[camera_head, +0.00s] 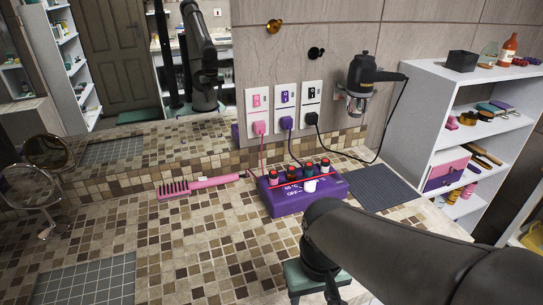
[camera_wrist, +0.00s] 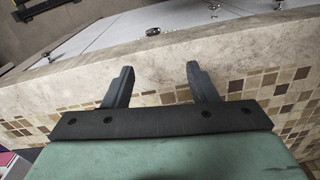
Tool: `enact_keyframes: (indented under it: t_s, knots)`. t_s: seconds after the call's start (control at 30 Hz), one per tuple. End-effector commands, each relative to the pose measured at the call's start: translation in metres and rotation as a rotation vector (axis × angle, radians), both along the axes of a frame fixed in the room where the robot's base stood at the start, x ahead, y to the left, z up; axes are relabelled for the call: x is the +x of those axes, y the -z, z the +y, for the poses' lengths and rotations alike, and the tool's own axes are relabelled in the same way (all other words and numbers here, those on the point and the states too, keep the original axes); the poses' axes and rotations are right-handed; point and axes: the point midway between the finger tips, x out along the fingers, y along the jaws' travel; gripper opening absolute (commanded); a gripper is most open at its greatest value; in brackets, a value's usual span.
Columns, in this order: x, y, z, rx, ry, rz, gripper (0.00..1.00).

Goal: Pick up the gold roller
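A purple roller heater (camera_head: 335,190) stands on the tiled counter, with several small rollers upright on its top and a white dial on its front. One roller is brownish (camera_head: 292,174) and may be the gold one; at this size I cannot tell its colour for sure. No roller is in the wrist view.
A pink hairbrush (camera_head: 200,183) lies left of the heater. Plugs with cords hang from wall sockets (camera_head: 286,107) behind it. A dark mat (camera_head: 372,183) lies right of it, a hair dryer (camera_head: 362,80) hangs above, and a white shelf (camera_head: 425,110) stands at right. The left counter is mostly clear.

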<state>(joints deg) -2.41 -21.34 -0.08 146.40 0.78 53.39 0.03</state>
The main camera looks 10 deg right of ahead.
Motion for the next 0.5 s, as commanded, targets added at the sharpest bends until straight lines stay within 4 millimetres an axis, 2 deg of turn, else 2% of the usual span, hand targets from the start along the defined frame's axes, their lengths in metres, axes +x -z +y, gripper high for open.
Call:
enact_keyframes:
  t_s: [0.13, 0.23, 0.27, 0.37, 0.5]
  knots:
    - [0.006, -0.005, 0.000, -0.001, -0.014, -0.001, 0.52]
    - [0.032, -0.024, -0.001, -0.007, -0.083, 0.000, 0.52]
    - [0.045, -0.033, -0.001, -0.010, -0.118, 0.000, 0.52]
    - [0.101, -0.069, -0.003, -0.022, -0.278, 0.005, 0.52]
    - [0.189, -0.116, -0.009, -0.033, -0.546, 0.014, 0.52]
